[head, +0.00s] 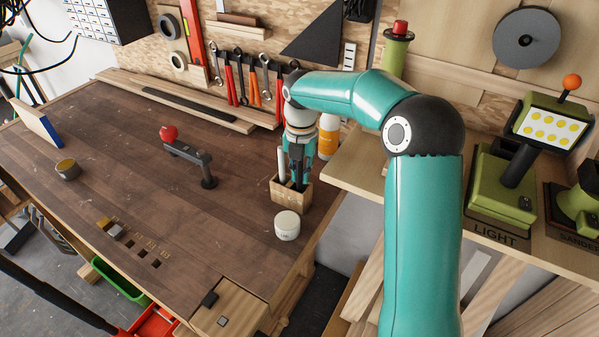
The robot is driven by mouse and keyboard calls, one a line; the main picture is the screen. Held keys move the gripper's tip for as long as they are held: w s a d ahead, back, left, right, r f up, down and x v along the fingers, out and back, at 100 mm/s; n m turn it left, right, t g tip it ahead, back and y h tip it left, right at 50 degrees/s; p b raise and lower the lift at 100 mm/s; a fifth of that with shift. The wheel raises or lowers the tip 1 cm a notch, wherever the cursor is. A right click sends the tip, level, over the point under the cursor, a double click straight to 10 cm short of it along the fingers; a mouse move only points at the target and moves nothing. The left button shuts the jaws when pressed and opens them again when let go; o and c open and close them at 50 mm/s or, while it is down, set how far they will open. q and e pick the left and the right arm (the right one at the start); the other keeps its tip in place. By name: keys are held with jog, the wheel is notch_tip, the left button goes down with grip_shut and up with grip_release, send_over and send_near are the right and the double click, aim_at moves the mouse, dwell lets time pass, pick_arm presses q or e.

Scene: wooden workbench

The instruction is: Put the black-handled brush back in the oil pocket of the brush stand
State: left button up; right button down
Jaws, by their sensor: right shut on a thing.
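The brush stand is a small wooden box (291,201) near the right end of the workbench. A pale upright handle (282,162) stands at its left side. My right gripper (297,172) points down right over the stand and is shut on the black-handled brush. The dark fingers and the dark handle blend together, so I cannot tell how deep the brush sits or which pocket it is over. The stand's pocket labels are too small to read. My left gripper is not in view.
A white lidded jar (287,226) stands just in front of the stand. An orange and white bottle (328,137) is behind it to the right. A dark fixture with a red knob (188,157) stands to the left. The bench's left middle is mostly clear.

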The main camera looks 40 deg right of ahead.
jog(key=c, duration=1.2)
grip_release()
jog(key=shift+f, duration=0.1)
jog(key=shift+o, duration=0.2)
notch_tip(320, 180, up, 12)
jog(key=shift+p, duration=0.45)
